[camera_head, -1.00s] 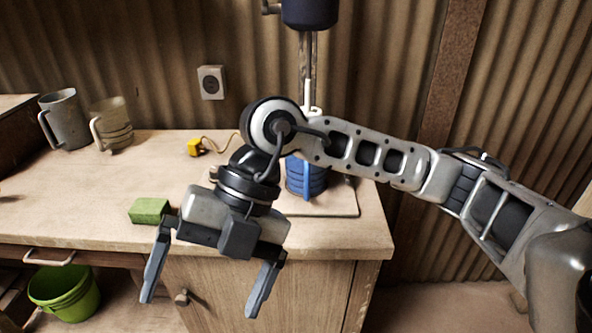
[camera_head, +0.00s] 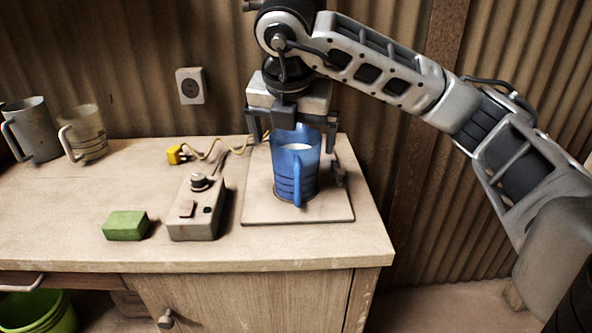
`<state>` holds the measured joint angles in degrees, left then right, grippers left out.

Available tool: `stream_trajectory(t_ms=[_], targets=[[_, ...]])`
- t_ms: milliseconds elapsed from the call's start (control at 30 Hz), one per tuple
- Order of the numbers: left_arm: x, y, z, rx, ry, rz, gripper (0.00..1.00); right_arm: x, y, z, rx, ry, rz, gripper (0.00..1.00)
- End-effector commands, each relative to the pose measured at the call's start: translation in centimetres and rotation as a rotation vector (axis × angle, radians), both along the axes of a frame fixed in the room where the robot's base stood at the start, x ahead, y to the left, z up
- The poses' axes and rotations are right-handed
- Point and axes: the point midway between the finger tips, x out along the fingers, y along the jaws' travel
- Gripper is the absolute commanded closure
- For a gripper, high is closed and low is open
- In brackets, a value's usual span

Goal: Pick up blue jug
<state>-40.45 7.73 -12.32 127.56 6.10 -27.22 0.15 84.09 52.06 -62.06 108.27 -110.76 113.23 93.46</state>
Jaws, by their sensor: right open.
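The blue jug (camera_head: 284,178) stands upright on a flat square plate (camera_head: 262,208) at the right part of the bench. It is translucent, with dark bands around its lower half, a handle facing me and something pale inside. My right gripper (camera_head: 292,145) is open, pointing down, behind and around the top of the jug. One finger shows left of the rim and the other right of it. I cannot tell whether the fingers touch the jug. My left gripper is not in view.
A grey control box (camera_head: 195,222) with a knob sits left of the plate. A green block (camera_head: 126,226), a yellow plug (camera_head: 175,155) with its cord, a grey jug (camera_head: 36,133) and a clear jug (camera_head: 88,137) are farther left. The front of the bench is clear.

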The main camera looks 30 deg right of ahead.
Motion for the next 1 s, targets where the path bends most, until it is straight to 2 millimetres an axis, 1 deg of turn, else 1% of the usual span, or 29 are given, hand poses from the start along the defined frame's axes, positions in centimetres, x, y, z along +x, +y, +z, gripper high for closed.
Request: stream_trajectory(t_ms=[100, 267, 333, 467, 567, 733, 767, 800, 867, 900, 967, 1000], targets=[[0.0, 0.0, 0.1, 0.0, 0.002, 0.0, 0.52, 0.9, -0.9, 0.0, -0.001, 0.0, -0.005, 0.0], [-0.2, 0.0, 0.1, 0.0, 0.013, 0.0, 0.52, 3.2, -2.7, 0.2, 0.0, 0.0, -0.005, 0.0], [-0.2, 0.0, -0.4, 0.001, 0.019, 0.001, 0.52, 3.4, -2.9, -1.3, -0.002, 0.005, 0.0, 0.0], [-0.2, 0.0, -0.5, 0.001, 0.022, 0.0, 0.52, 3.8, -3.2, -2.5, -0.002, 0.002, 0.0, 0.0], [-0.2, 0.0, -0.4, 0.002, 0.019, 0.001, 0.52, 4.0, -3.2, -2.8, -0.001, 0.0, 0.001, 0.0], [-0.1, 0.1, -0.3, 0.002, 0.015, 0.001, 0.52, 4.0, -3.2, -2.8, -0.001, 0.0, 0.001, 0.0], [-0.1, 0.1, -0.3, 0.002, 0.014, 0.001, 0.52, 3.9, -3.2, -2.8, -0.001, 0.0, 0.001, 0.03], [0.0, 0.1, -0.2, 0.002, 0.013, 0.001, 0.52, 3.9, -3.2, -2.8, 0.0, -0.001, 0.001, 0.14], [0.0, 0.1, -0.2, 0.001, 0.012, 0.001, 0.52, 3.9, -3.2, -2.8, -0.001, 0.0, 0.001, 0.31], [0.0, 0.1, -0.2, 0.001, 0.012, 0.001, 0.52, 3.9, -3.2, -2.8, -0.001, 0.0, 0.001, 0.42], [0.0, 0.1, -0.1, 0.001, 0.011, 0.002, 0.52, 3.9, -3.2, -2.8, 0.0, 0.0, 0.001, 0.58], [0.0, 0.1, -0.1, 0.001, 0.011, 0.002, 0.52, 3.9, -3.2, -2.8, 0.0, 0.0, 0.001, 0.7]])
